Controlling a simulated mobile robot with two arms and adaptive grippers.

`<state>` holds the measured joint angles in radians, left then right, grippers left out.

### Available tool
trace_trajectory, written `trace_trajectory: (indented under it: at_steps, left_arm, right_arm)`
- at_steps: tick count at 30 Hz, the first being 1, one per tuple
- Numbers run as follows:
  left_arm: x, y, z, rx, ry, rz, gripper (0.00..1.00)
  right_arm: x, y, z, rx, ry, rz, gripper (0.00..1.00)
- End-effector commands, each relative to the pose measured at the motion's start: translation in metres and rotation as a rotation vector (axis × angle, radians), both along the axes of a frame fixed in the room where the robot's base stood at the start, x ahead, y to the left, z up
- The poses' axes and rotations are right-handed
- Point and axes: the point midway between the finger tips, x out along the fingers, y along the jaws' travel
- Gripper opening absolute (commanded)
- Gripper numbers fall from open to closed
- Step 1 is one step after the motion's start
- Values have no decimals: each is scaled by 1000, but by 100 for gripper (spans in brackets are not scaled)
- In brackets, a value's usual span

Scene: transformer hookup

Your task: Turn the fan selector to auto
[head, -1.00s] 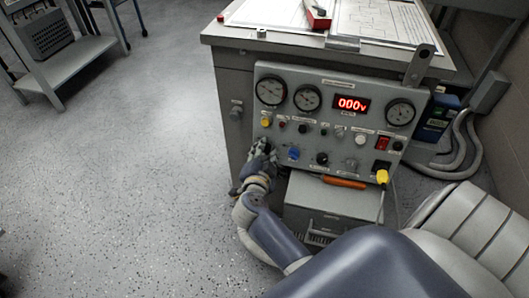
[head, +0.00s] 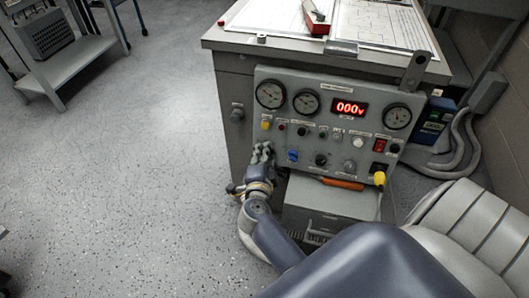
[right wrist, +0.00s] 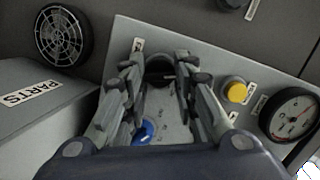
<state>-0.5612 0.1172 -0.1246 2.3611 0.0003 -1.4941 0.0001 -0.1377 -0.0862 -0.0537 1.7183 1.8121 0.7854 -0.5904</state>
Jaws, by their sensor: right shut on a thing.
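The control panel (head: 330,100) stands on the front of a grey bench, with gauges, a red display reading 000 and rows of knobs. My right gripper (head: 262,152) is at the panel's lower left, left of the blue knob (head: 292,156) and below the yellow button (head: 265,124). In the right wrist view my right gripper (right wrist: 160,80) has its fingers on either side of a dark round knob (right wrist: 160,68) and is shut on it. The fingers partly hide this knob, and its label cannot be read, so I cannot tell its setting. My left gripper is not in view.
A grey box marked PARTS (right wrist: 30,98) is close to the gripper in the right wrist view. An orange-handled tool (head: 342,184) lies on a grey box below the panel. A yellow plug (head: 379,179) is at the lower right.

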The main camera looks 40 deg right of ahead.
Motion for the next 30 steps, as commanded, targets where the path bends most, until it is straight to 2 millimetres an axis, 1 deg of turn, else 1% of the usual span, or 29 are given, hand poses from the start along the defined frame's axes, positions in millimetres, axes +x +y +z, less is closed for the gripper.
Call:
trace_trajectory:
  at_steps: [5, 15, 22, 30]
  left_arm:
    - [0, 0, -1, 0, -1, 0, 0]
    - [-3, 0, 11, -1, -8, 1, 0]
    - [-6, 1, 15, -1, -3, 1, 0]
    - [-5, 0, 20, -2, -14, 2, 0]
  right_arm:
    - [-1, 0, -2, 90, -101, -24, 3]
    - [-1, 0, -3, 206, -236, -56, 3]
    - [-1, 0, -3, 234, -272, -62, 3]
    - [-1, 0, -3, 238, -275, -63, 3]
